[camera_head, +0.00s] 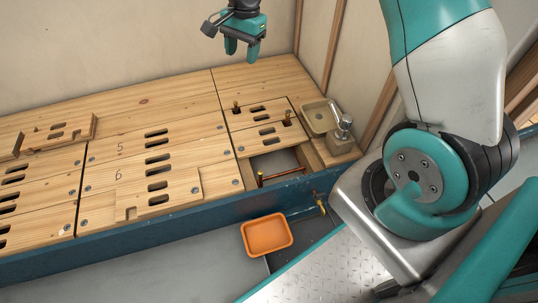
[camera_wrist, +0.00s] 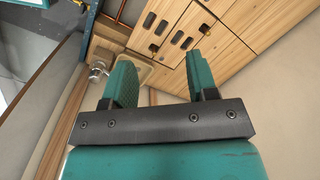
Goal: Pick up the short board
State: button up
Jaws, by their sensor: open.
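Several boards could be the short board; I cannot tell which is meant. A short notched board (camera_head: 158,193) lies on top of the deck at the front middle. Another notched board (camera_head: 62,133) lies raised on the deck at the far left. Two short slotted boards, the rear one (camera_head: 258,112) and the front one (camera_head: 264,138), sit in the deck at the right, behind an opening. My gripper (camera_head: 242,48) is open and empty, high above the back of the deck. In the wrist view, its fingers (camera_wrist: 160,70) are apart with nothing between them.
The opening (camera_head: 275,163) shows a copper pipe (camera_head: 282,176) across its front. A beige basin (camera_head: 320,117) and a tap (camera_head: 343,128) on a wooden block stand at the right end. An orange tray (camera_head: 267,235) sits below the blue front edge. Walls rise behind the deck.

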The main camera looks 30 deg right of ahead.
jog(key=w+d+f+m+b, duration=0.2)
jog(key=d+f+m+b, duration=0.15)
jog(key=f, duration=0.55)
jog(key=w+d+f+m+h+b, duration=0.15)
jog(key=d+f+b, duration=0.25)
jog(key=f, duration=0.5)
jog(key=w+d+f+m+b, duration=0.2)
jog(key=d+f+m+b, duration=0.2)
jog(key=f, duration=0.5)
jog(key=b, duration=0.6)
send_over(269, 136)
jog(key=shift+g, duration=0.3)
notch_tip(269, 136, down, 12)
jog(key=shift+r, duration=0.15)
notch_tip(269, 136, down, 6)
jog(key=b, duration=0.5)
jog(key=shift+c, duration=0.2)
jog(key=shift+r, duration=0.1)
grip_shut()
